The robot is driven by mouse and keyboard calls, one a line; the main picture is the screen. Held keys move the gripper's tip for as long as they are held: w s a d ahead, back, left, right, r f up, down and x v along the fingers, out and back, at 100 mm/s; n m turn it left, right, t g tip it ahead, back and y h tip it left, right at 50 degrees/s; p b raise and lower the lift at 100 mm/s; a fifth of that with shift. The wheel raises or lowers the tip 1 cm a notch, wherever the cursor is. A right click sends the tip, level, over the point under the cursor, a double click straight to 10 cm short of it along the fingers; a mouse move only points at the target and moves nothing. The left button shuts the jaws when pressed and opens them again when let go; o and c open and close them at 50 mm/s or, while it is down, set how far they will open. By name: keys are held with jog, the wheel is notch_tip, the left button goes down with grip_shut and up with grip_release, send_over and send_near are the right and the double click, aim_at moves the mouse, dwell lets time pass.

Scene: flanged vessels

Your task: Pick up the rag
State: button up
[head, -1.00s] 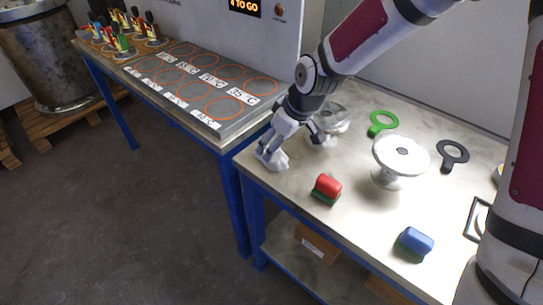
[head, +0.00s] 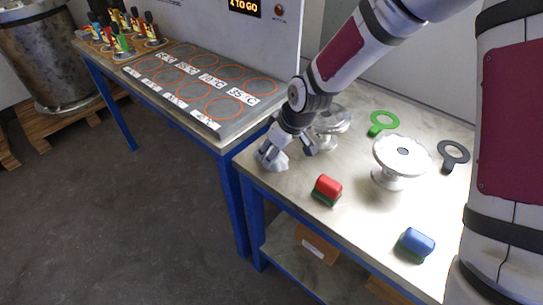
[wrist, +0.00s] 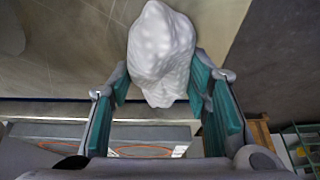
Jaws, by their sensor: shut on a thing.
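The rag is a crumpled white lump (head: 272,159) at the left end of the steel-topped table in the head view. My gripper (head: 282,150) is over it, pointing down. In the wrist view the rag (wrist: 161,48) is between the teal-padded fingers, and the gripper is shut on it. The rag hangs at or just above the tabletop; the gap cannot be told. Part of the rag is hidden behind the fingers.
A flanged vessel (head: 331,121) stands close behind my gripper, another (head: 401,158) to the right. A marked bench (head: 200,85) adjoins at left.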

jog(key=shift+r, duration=0.1)
jog(key=shift+r, duration=0.6)
notch_tip(320, 180, up, 3)
jog(key=shift+f, duration=0.2)
jog(key=s+d+r+p, duration=0.1)
jog(key=s, duration=1.5)
jog(key=shift+d, duration=0.25)
